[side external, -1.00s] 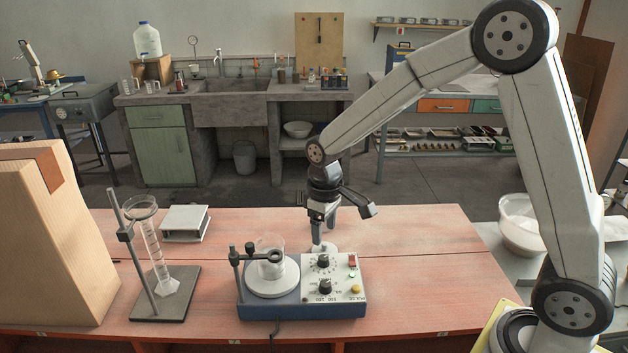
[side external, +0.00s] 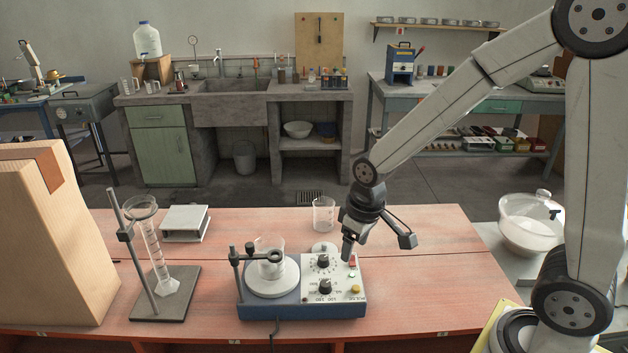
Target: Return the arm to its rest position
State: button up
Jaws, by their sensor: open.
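My arm reaches in from the right, and my gripper (side external: 347,250) points down over the back right corner of the blue-and-white hotplate stirrer (side external: 302,313). It is open, and I see nothing held in it. Its fingers overlap in this view, so the gap between them is hidden. I cannot tell whether the fingertips touch the stirrer's housing.
A glass beaker (side external: 270,257) stands on the stirrer's round plate, beside a clamp (side external: 250,256). Another beaker (side external: 323,214) stands behind. A stand with a glass cylinder (side external: 160,258) and a large carton (side external: 50,235) are at left. The bench's right side is clear.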

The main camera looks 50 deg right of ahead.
jog(key=shift+m+t, duration=0.5)
jog(key=s, duration=0.6)
jog(key=shift+d+f, duration=0.1)
jog(key=shift+f, duration=0.3)
